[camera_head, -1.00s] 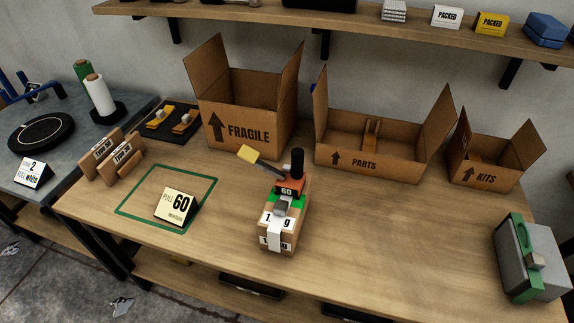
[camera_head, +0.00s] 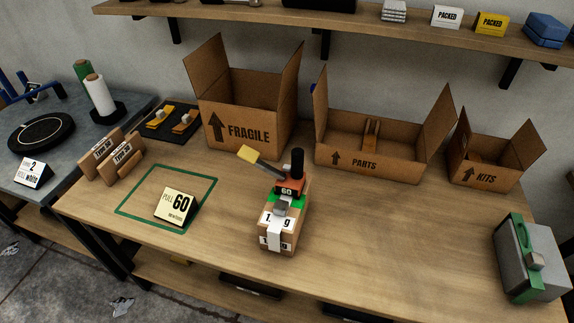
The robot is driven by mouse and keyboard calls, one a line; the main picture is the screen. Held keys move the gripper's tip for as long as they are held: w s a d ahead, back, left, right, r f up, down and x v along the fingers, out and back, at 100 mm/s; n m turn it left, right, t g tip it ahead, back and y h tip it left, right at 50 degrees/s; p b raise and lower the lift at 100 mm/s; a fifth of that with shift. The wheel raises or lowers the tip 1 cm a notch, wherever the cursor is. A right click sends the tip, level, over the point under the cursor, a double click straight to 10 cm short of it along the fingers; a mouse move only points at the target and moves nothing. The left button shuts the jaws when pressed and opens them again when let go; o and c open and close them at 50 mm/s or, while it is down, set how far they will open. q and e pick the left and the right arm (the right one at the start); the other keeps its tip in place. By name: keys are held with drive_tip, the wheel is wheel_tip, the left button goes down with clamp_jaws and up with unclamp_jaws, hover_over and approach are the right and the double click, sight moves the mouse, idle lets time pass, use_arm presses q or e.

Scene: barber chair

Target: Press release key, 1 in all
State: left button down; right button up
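No part clearly marked as a release key can be made out. A small device (camera_head: 285,187) with a black knob (camera_head: 297,160), an orange-red body reading "60" and a lever with a yellow tip (camera_head: 247,154) sits on a wooden block (camera_head: 290,225) in the middle of the bench. A white strip runs down the block's front between two printed labels. A grey box with a green band (camera_head: 522,255) and a small pale latch-like part (camera_head: 536,261) stands at the right end of the bench. Neither of my grippers shows in the head view.
Open cartons marked FRAGILE (camera_head: 246,134), PARTS (camera_head: 362,163) and KITS (camera_head: 480,178) line the back. A "PULL 60" sign (camera_head: 176,206) stands in a green outline at left. Wooden holders (camera_head: 112,155) and a black tray (camera_head: 170,123) are beyond it. The bench (camera_head: 400,235) right of the block is clear.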

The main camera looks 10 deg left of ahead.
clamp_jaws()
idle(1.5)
